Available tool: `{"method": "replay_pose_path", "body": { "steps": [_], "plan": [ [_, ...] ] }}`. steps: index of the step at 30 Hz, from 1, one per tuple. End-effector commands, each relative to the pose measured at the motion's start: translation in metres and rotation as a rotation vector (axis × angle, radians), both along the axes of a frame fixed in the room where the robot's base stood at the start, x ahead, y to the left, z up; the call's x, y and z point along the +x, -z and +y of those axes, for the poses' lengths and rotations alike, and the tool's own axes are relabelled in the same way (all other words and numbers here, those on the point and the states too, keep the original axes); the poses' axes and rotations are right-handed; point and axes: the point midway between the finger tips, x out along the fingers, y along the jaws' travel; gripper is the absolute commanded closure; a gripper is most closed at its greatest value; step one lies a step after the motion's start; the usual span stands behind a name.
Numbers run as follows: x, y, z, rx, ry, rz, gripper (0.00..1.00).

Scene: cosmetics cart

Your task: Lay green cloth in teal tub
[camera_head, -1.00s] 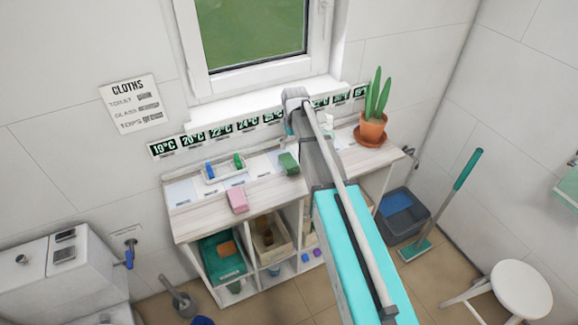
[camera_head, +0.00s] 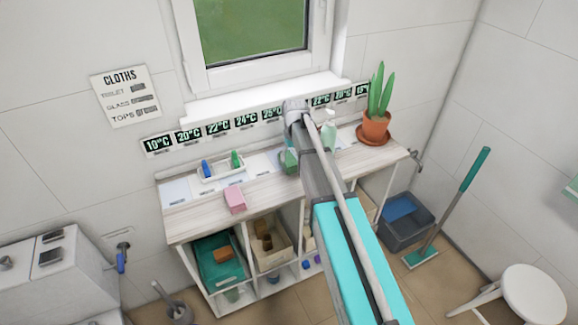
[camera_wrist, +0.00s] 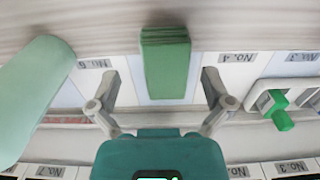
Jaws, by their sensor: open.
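The green cloth (camera_wrist: 166,68), a folded block, lies on the shelf top in the wrist view. My gripper (camera_wrist: 160,80) is open, with one finger to each side of the cloth and neither touching it. In the head view my arm hides most of the gripper and cloth area. The teal tub (camera_head: 205,250) stands in the left lower compartment of the shelf unit, below the top. An orange block lies inside it.
A pink cloth (camera_head: 235,200) lies at the shelf's front edge. A white tray with blue and green bottles (camera_head: 220,168) stands behind it. A pale green bottle (camera_wrist: 30,95) is close to my gripper's left. A potted plant (camera_head: 376,125) stands at the right end.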

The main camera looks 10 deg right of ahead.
Motion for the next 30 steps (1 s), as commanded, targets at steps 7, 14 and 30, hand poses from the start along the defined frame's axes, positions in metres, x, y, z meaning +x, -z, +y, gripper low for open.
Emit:
{"method": "replay_pose_path", "body": {
  "steps": [7, 14, 30],
  "plan": [
    [0.0, 0.002, 0.0, 0.0, 0.0, 0.0, 0.0],
    [0.0, 0.002, 0.0, 0.0, 0.0, 0.0, 0.0],
    [0.0, 0.037, 0.004, 0.0, 0.0, 0.0, 0.0]
  ]
}}
